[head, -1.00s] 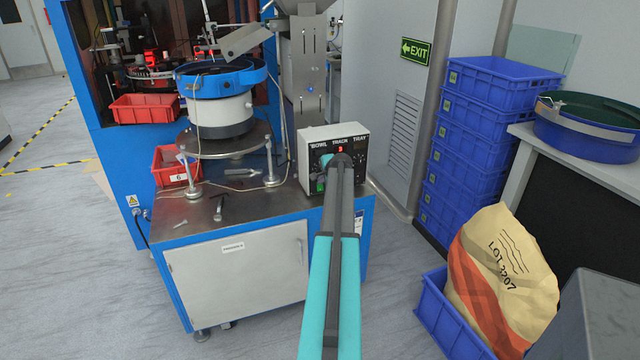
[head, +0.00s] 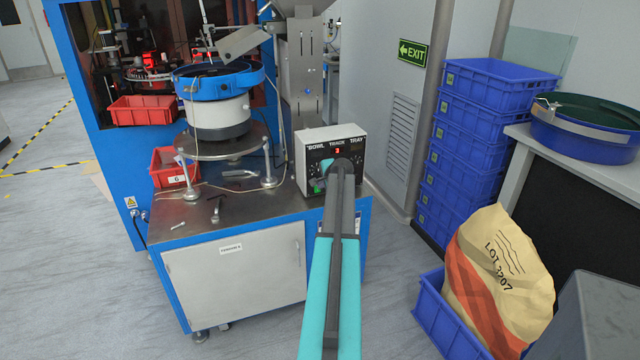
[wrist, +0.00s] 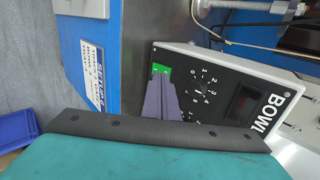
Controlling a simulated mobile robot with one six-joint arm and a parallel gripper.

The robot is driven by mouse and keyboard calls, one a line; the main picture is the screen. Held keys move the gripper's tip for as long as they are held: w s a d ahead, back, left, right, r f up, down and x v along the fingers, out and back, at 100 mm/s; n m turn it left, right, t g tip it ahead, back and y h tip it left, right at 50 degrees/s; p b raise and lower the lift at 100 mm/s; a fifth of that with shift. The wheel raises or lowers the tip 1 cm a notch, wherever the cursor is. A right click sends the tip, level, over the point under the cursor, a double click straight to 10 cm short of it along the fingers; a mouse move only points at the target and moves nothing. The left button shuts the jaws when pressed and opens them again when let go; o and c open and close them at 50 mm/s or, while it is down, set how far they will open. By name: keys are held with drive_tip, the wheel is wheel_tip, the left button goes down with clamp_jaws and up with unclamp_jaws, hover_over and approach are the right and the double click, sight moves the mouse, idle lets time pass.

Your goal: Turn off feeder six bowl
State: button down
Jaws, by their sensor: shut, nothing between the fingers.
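The feeder control box (head: 312,143) stands on the front right corner of the feeder table, with BOWL, TRACK and TRAY labels and a red digit display. Its green switch (head: 319,187) is at the lower left of the face, below BOWL. The green switch also shows in the wrist view (wrist: 164,70), partly covered by my fingers, beside a numbered dial (wrist: 199,88). My gripper (wrist: 160,78) is shut and empty, its tips at the switch; I cannot tell whether they touch. The blue feeder bowl (head: 218,80) sits on a white base behind left.
A red bin marked 6 (head: 174,169) and loose tools (head: 216,207) are on the table (head: 260,212). A thin cable runs near the box. Stacked blue crates (head: 465,155) and a sack (head: 497,265) stand right. Open floor lies left.

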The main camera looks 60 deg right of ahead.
drive_tip(key=d+r+b+v, duration=0.1)
drive_tip(key=v, duration=0.9)
drive_tip(key=shift+w+r, duration=0.2)
drive_tip(key=shift+w, duration=0.1)
